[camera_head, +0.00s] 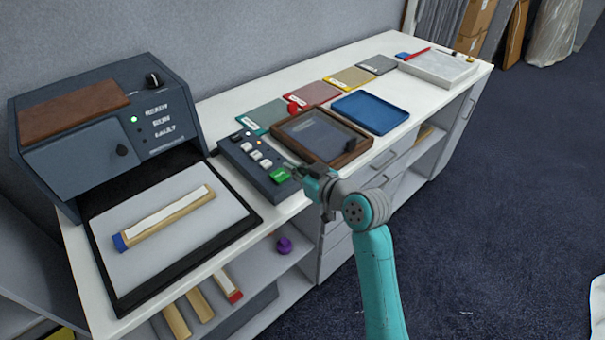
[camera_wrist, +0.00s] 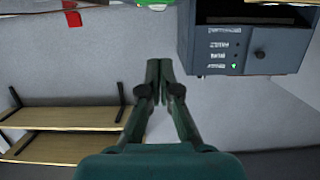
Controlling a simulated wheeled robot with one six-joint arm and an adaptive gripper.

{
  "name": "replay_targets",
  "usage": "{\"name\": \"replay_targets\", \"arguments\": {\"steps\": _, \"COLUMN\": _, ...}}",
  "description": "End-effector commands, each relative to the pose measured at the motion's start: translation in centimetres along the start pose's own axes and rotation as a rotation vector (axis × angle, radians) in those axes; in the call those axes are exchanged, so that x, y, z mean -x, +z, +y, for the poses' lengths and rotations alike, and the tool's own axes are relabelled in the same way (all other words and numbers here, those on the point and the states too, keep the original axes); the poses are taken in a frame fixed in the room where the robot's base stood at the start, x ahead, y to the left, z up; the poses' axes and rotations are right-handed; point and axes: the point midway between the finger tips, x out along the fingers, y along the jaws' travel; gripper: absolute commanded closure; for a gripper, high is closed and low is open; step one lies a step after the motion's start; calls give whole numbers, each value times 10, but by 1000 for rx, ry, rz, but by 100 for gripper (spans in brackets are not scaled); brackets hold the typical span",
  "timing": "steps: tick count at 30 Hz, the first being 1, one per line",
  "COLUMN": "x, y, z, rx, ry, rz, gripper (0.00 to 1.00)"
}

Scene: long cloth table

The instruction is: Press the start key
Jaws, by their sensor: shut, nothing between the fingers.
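In the wrist view my gripper's fingers (camera_wrist: 158,68) are together and empty. The grey machine (camera_head: 100,120) stands at left with a lit green lamp; it also shows in the wrist view (camera_wrist: 245,45).
A brown-framed tray (camera_head: 350,157) lies right behind my gripper, and a blue tray (camera_head: 370,112) beyond it. A dark-edged platform (camera_head: 110,262) with a wooden bar (camera_head: 165,218) is at left. Coloured cards and a white board (camera_head: 438,68) lie further back. Open floor is at right.

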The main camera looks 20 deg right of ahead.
Motion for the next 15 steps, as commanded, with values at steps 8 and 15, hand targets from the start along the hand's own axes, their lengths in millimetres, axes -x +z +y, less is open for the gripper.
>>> {"name": "replay_targets", "arguments": {"steps": 8, "x": -45, "y": 8, "z": 0, "rx": -2, "ry": 0, "rz": -3, "gripper": 100}}
{"name": "replay_targets", "arguments": {"steps": 15, "x": -50, "y": 34, "z": 0, "rx": -2, "ry": 0, "rz": -1, "gripper": 100}}
